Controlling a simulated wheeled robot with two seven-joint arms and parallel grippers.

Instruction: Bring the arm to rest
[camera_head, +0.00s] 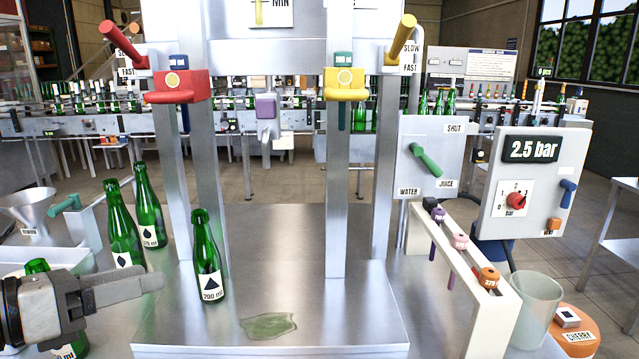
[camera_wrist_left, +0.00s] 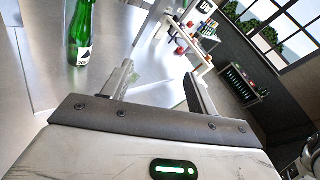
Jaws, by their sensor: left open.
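My left gripper (camera_head: 128,286) is at the lower left of the head view, level with the front bottles, its fingers pointing right. In the left wrist view its two fingers (camera_wrist_left: 162,88) stand apart with nothing between them. A green bottle labelled 200 ml (camera_head: 208,262) stands upright on the steel platform (camera_head: 290,222), to the right of the fingers and apart from them. A green bottle also shows in the left wrist view (camera_wrist_left: 80,38), left of the fingers. My right gripper is in neither view.
Two green bottles (camera_head: 124,228) (camera_head: 150,212) stand behind the gripper; another is partly hidden by it. A greenish puddle (camera_head: 268,325) lies on the platform. Red (camera_head: 180,87) and yellow (camera_head: 345,84) heads sit on posts. A capsule rack (camera_head: 470,262) and clear beaker (camera_head: 536,305) stand right.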

